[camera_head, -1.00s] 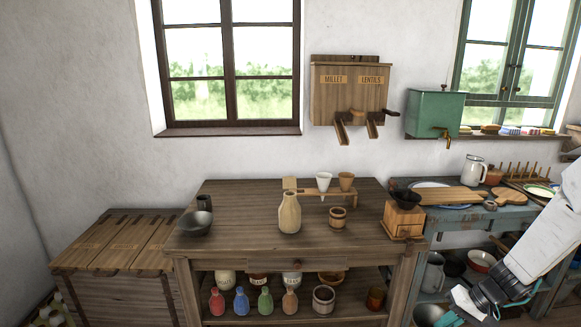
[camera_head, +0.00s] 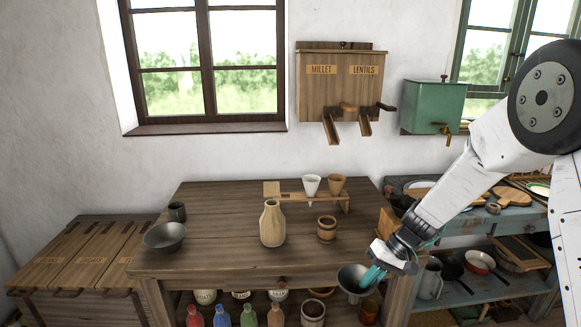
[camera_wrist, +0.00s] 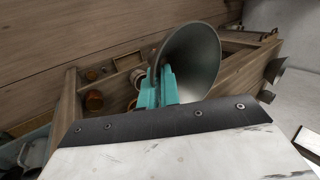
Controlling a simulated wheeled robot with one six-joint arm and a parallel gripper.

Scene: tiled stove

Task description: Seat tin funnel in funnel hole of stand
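The grey tin funnel (camera_head: 352,284) is held by my gripper (camera_head: 372,277) in front of the table's right front edge. In the wrist view the funnel's wide cone (camera_wrist: 200,62) is tilted, its mouth facing right. The teal fingers (camera_wrist: 158,88) are shut on its near left side; its spout is hidden. The wooden stand (camera_head: 328,199) is at the back of the table, up and left of my gripper. A white funnel (camera_head: 311,184) and a brown funnel (camera_head: 337,183) sit in it. I cannot make out an empty hole.
A wooden bottle (camera_head: 272,226) and a small wooden tub (camera_head: 327,229) stand in front of the stand. A grey bowl (camera_head: 165,236) and dark cup (camera_head: 177,211) are at the table's left. Bottles and jars fill the shelf below. The blue side table (camera_head: 480,222) is behind my arm.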

